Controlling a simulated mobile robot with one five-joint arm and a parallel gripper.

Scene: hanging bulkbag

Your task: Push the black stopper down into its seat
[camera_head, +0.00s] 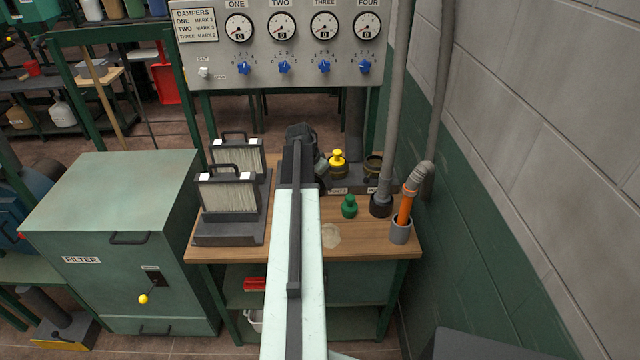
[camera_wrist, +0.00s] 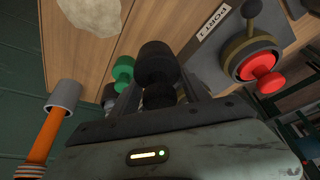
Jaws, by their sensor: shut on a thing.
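The black stopper (camera_wrist: 157,62) shows in the wrist view, with a round knob and a dark lower part between my fingers. My gripper (camera_wrist: 160,98) is shut on it. In the head view my gripper (camera_head: 300,140) is over the back of the wooden bench, and the arm hides the stopper. A brass ring port (camera_head: 373,165) at the bench's back right looks dark inside. I cannot tell which seat belongs to the black stopper, or whether the stopper touches one.
A yellow stopper (camera_head: 338,160) and a red stopper (camera_wrist: 262,66) sit in ports. A green stopper (camera_head: 349,207) stands on the bench (camera_head: 310,215). Right are a grey cup (camera_head: 401,232) with an orange-handled tool and a pipe (camera_head: 394,110). Filter panels (camera_head: 228,195) stand left.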

